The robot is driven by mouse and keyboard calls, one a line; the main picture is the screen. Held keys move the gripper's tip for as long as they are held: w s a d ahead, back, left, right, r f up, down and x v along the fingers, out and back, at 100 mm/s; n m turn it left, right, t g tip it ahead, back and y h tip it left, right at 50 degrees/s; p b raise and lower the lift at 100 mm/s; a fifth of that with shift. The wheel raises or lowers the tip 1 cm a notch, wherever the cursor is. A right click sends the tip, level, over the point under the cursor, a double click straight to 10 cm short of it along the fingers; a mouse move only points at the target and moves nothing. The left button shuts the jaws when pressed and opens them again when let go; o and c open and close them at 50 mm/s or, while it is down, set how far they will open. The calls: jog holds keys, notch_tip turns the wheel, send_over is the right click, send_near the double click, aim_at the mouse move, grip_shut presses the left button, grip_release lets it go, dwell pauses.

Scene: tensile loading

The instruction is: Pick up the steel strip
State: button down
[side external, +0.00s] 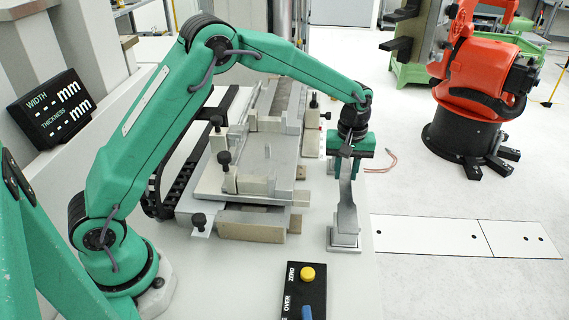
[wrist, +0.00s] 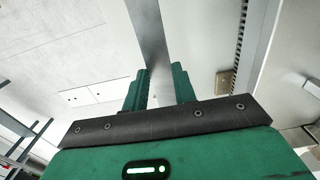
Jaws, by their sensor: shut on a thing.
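The steel strip (side external: 346,205) is a narrow grey metal piece. In the side view it hangs upright below my gripper (side external: 350,152), and its lower end is at a small metal block (side external: 344,240) on the white bench. I cannot tell whether the strip's end sits in the block or just above it. In the wrist view the strip (wrist: 150,35) runs up from between the green fingers of my gripper (wrist: 159,84). My gripper is shut on the strip; the gripped part is mostly hidden.
A grey metal fixture (side external: 262,150) with clamps and knobs stands left of the strip. A black control box (side external: 304,290) with yellow and blue knobs is at the front. A measurement display (side external: 50,108) is at the left. An orange robot (side external: 480,85) stands at the back right.

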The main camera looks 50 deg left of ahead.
aim_at(346, 177)
jog(key=shift+r, duration=0.2)
jog(key=shift+r, duration=0.85)
notch_tip(346, 177, up, 2)
jog(key=shift+r, duration=0.2)
jog(key=s+d+r, duration=0.6)
jog(key=s+d, duration=0.1)
jog(key=d, duration=0.2)
jog(key=shift+s+r, duration=0.2)
jog(key=shift+r, duration=0.15)
jog(key=s+a+r, duration=0.2)
jog(key=s+a, duration=0.1)
jog(key=a, duration=0.5)
jog(key=s+a+r, duration=0.3)
jog(key=a, duration=0.5)
jog(key=shift+s+a, duration=0.2)
jog(key=shift+a, duration=0.15)
jog(key=shift+r, duration=0.1)
